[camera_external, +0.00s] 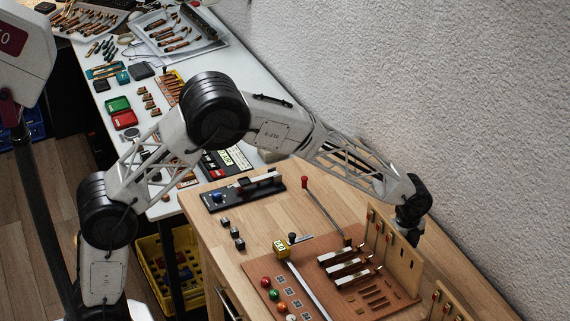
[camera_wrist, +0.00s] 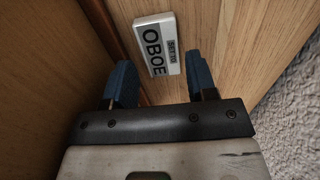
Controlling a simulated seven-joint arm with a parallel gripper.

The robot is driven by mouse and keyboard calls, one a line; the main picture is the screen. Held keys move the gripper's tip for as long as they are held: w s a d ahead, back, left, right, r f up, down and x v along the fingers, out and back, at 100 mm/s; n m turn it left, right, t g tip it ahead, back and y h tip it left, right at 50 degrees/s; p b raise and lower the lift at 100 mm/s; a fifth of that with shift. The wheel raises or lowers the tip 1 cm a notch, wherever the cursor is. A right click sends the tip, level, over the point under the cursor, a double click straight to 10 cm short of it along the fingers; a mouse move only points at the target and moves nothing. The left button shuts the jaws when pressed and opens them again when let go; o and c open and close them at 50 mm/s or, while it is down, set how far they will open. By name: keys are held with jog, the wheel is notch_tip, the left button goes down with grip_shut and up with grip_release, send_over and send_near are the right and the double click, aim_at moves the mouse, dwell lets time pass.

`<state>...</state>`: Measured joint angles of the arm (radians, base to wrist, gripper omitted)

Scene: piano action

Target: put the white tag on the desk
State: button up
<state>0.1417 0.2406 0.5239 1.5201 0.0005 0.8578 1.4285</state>
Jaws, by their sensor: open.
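The tag shows just beyond and between the fingertips, with nothing held; the exact gap in depth is hard to judge. In the external view my gripper (camera_external: 409,232) points down beside the upright wooden board (camera_external: 381,250), on its wall side. The tag cannot be made out there. The desk (camera_external: 225,245) spreads below.
In the wrist view, a brown panel (camera_wrist: 45,70) stands close on the left, and the rough wall (camera_wrist: 290,90) is on the right. A brown base (camera_external: 345,295) with key parts lies before the board. A second board (camera_external: 450,302) stands nearer the front.

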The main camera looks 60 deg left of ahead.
notch_tip(320, 180, up, 10)
jog(key=shift+f, duration=0.15)
dwell(0.3)
jog(key=shift+o, duration=0.3)
dwell(0.4)
jog(key=shift+h, duration=0.7)
jog(key=shift+a+f, duration=0.25)
jog(key=shift+f, duration=0.9)
jog(key=shift+a+f, duration=0.25)
jog(key=shift+f, duration=0.85)
jog(key=shift+d+f, duration=0.15)
jog(key=shift+f, duration=1.1)
jog(key=shift+d+f, duration=0.15)
jog(key=shift+f, duration=1.15)
jog(key=shift+d+f, duration=0.1)
jog(key=shift+f, duration=1.2)
